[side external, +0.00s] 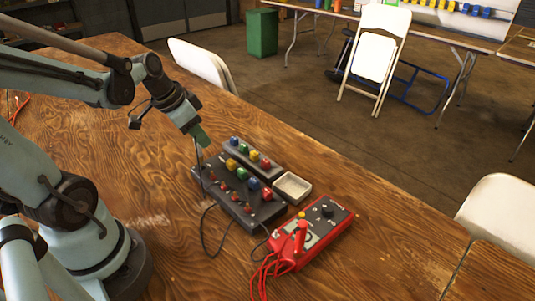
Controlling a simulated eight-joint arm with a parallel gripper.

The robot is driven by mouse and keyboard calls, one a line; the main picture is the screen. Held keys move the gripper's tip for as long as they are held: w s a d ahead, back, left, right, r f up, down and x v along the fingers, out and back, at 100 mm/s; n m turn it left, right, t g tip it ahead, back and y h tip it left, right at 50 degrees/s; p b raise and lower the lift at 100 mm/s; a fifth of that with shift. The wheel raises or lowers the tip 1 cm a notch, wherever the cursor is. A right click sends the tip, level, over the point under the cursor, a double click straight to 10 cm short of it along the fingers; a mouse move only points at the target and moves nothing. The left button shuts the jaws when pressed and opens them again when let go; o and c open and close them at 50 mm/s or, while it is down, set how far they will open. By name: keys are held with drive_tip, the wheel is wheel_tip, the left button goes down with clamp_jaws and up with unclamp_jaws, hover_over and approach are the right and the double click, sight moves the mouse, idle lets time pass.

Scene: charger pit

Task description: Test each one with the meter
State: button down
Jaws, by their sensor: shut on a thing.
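My gripper (199,136), with green at its tip, is above the left end of a dark block (235,205). It is shut on what looks like a thin black probe (199,163), which points down to the block's left end. I cannot tell whether the tip touches. The block carries coloured pieces and several small red ones. A second dark rack (240,161) behind it holds a row of blue, green, yellow and red pieces.
A small pale tray (292,187) sits at the rack's right end. A black cable (204,240) loops in front of the block, and red leads (262,275) trail from the meter. The wooden table (390,250) is clear to the right. A white chair (203,64) stands behind it.

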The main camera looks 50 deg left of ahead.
drive_tip(key=shift+f, duration=0.9)
idle(0.9)
drive_tip(key=c, duration=0.9)
unclamp_jaws()
drive_tip(key=shift+o, duration=0.2)
drive_tip(key=shift+o, duration=1.3)
drive_tip(key=shift+r, duration=0.1)
drive_tip(key=shift+r, duration=3.7)
